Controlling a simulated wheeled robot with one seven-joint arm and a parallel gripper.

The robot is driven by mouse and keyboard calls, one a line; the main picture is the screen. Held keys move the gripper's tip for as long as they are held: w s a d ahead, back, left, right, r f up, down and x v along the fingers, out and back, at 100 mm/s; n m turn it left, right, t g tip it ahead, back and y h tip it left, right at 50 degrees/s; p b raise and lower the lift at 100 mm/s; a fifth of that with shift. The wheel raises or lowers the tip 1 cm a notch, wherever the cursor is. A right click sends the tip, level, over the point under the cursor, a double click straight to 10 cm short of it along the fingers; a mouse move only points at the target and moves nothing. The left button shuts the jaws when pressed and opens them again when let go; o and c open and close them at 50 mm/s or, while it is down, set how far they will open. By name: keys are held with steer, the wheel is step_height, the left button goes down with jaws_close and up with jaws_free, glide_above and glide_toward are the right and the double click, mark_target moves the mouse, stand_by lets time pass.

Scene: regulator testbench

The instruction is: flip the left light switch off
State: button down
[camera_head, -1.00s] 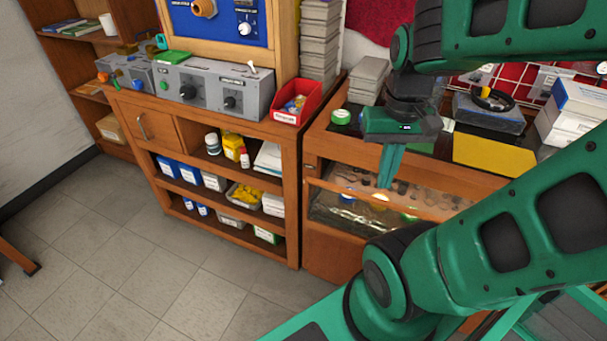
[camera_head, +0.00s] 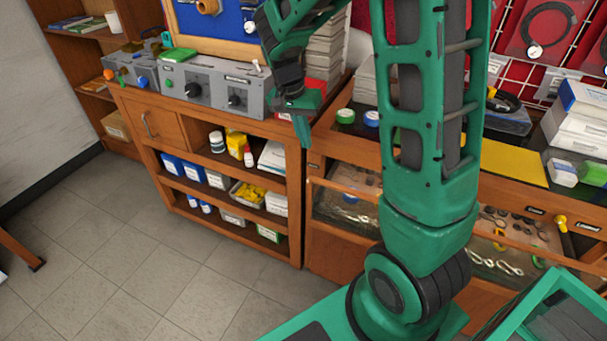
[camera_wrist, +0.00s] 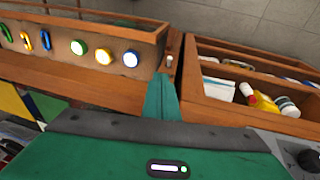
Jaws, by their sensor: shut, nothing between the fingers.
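My gripper (camera_head: 302,130) is shut and empty, its fingers pointing down in front of the right end of the wooden bench. In the wrist view its closed green fingers (camera_wrist: 162,98) point at the wooden furniture. The grey control panel (camera_head: 212,88) stands on the bench, left of my gripper and apart from it. It has black knobs and a green button on its front. A small pale lever (camera_head: 256,65) sticks up at its top right. I cannot tell which part is the left light switch, or its position. The panel's edge also shows in the wrist view (camera_wrist: 280,150).
A red bin (camera_head: 318,92) stands behind my gripper, partly hidden, with stacked grey boxes (camera_head: 322,55) behind it. A glass-fronted display case (camera_head: 345,207) is at right. The bench's shelves hold bottles and boxes. The tiled floor (camera_head: 130,250) in front is clear.

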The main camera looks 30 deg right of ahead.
steer(key=shift+w+a+f, duration=0.4)
steer(key=shift+w, duration=0.15)
steer(key=shift+w+a+f, duration=0.35)
steer(key=shift+w+f, duration=0.05)
steer(key=shift+w, duration=0.15)
steer(key=x, duration=1.4)
steer(key=shift+d, duration=0.1)
steer(key=shift+a, duration=0.2)
